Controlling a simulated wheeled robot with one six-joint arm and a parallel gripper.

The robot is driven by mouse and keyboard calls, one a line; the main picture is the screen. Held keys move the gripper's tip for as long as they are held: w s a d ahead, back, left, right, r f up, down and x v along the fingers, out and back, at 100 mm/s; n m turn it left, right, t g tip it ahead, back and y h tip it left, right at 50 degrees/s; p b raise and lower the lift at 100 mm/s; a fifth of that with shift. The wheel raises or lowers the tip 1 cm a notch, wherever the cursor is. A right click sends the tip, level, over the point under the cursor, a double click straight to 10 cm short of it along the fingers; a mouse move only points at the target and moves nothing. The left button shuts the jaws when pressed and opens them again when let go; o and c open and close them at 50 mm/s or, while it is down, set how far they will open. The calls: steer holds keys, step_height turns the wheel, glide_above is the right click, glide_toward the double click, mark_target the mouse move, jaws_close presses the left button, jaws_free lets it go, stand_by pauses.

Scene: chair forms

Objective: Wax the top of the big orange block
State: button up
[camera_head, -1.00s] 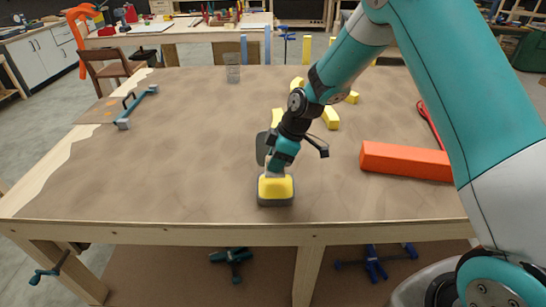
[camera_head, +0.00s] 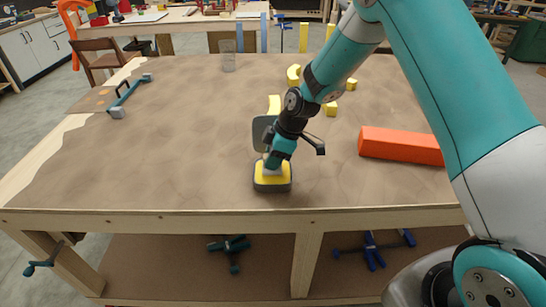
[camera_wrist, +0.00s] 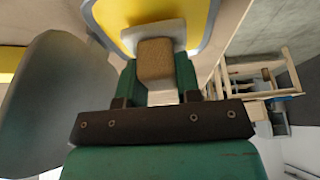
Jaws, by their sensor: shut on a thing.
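The big orange block (camera_head: 400,147) lies long and flat on the table at the right, apart from my gripper. A dark-rimmed tin of yellow wax (camera_head: 272,184) stands near the table's front edge. Its grey lid (camera_head: 262,134) stands up open behind it; the lid shows large at the left in the wrist view (camera_wrist: 48,95). My gripper (camera_head: 272,162) points down over the tin. It is shut on a small applicator with a tan grip (camera_wrist: 155,60) and a pale base. The base is over the yellow wax and seems to touch it; its underside is hidden.
Several yellow pieces (camera_head: 331,109) lie behind my arm. The middle left of the table (camera_head: 175,130) is clear.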

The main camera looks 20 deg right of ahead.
mark_target(264, 156)
steer(key=shift+f+b, duration=0.55)
steer(key=shift+f, duration=0.05)
stand_by(1.6)
steer(key=shift+r, duration=0.1)
steer(key=shift+r+p, duration=2.1)
steer(key=shift+r, duration=1.4)
